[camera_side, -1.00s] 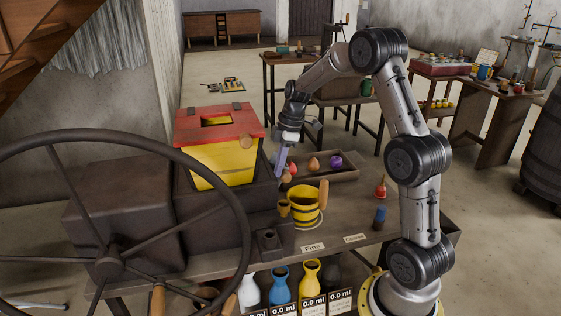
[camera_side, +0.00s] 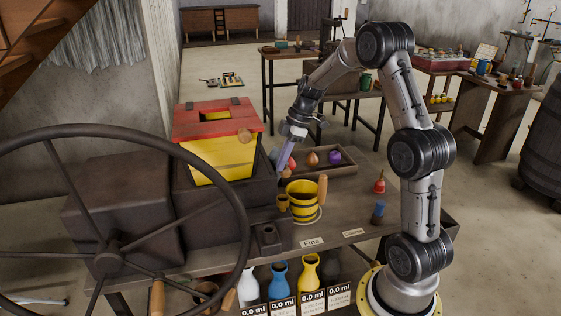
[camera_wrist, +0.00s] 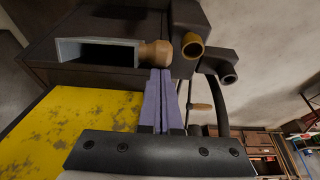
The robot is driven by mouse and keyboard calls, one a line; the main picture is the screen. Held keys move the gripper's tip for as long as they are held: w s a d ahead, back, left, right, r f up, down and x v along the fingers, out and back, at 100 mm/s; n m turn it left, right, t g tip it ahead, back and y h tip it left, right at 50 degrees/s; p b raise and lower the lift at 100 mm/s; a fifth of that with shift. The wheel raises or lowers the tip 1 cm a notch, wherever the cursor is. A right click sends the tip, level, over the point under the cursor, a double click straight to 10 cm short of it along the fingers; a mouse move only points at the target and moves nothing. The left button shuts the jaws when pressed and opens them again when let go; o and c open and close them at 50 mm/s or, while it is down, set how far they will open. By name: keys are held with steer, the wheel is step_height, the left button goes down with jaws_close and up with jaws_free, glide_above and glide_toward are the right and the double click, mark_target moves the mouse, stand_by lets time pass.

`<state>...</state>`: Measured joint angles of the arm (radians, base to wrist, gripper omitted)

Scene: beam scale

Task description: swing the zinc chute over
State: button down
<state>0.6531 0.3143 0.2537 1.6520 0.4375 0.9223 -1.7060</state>
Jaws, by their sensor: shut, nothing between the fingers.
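In the wrist view a grey-rimmed rectangular trough (camera_wrist: 97,41), which looks like the zinc chute, opens in a dark housing. A round wooden knob (camera_wrist: 155,53) sits at its right end. My gripper (camera_wrist: 160,73) has its two purple fingers pressed together, with the tips right at the knob; I cannot tell if they touch it. In the side view my gripper (camera_side: 281,168) points down just right of the dark machine body, above and left of a yellow bucket (camera_side: 302,206) with black bands. The chute is not clearly visible in that view.
A yellow hopper with a red lid (camera_side: 213,125) rises beside my gripper. A large handwheel (camera_side: 107,258) stands in front. A wooden tray (camera_side: 345,166) with coloured knobs lies behind the bucket. A brass spout (camera_wrist: 190,45) and a dark pipe (camera_wrist: 228,76) jut out near the fingers.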

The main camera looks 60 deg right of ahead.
steer(key=shift+s+d+f, duration=0.25)
steer(key=shift+s+d, duration=0.4)
steer(key=s+d+f+t+y, duration=0.1)
steer(key=s+d+f, duration=0.4)
steer(key=f, duration=0.4)
steer(key=shift+f, duration=0.4)
steer(key=shift+r, duration=0.1)
stand_by(1.5)
steer(key=v, duration=1.3)
steer(key=shift+s+d+r, duration=0.2)
steer(key=shift+s+d, duration=0.05)
